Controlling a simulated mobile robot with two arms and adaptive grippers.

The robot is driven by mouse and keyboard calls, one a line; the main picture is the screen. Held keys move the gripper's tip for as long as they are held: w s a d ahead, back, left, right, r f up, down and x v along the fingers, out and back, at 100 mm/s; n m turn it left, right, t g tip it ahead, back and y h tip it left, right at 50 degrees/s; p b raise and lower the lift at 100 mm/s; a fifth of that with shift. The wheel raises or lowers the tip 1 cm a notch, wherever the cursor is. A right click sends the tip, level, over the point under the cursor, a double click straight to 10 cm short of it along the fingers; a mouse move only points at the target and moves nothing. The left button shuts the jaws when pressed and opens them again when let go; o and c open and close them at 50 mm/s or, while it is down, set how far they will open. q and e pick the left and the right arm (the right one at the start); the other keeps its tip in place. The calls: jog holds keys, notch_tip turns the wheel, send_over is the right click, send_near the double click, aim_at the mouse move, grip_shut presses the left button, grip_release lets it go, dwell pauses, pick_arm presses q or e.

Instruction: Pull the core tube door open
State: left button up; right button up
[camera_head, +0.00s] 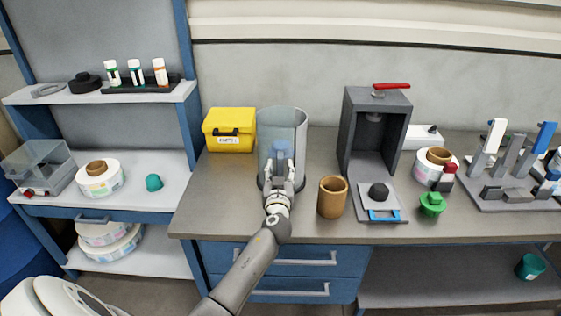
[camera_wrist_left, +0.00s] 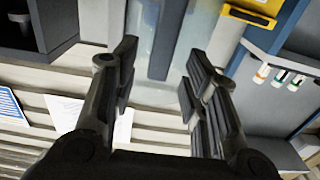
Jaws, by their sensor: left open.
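The core tube (camera_head: 297,125) is a clear, greyish upright cylinder on the bench, left of the middle in the head view. A blue part (camera_head: 282,149) shows at its front, just beyond my left gripper (camera_head: 281,177). The gripper is open in front of the tube and hides its lower front. In the left wrist view, the clear tube wall (camera_wrist_left: 202,25) lies beyond the open fingers (camera_wrist_left: 163,75). A grey-blue upright bar (camera_wrist_left: 163,40) stands between the fingertips in that view. I cannot tell whether the fingers touch it. My right gripper is not in view.
A yellow box (camera_head: 230,128) stands close left of the tube. A brown cup (camera_head: 332,197) stands close right of my gripper. A dark press (camera_head: 357,140) with a red handle is farther right. Blue drawers (camera_head: 285,256) lie below the bench edge.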

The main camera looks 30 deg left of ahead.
aim_at(280, 164)
pick_arm(q)
jog(key=shift+x, duration=1.95)
grip_shut()
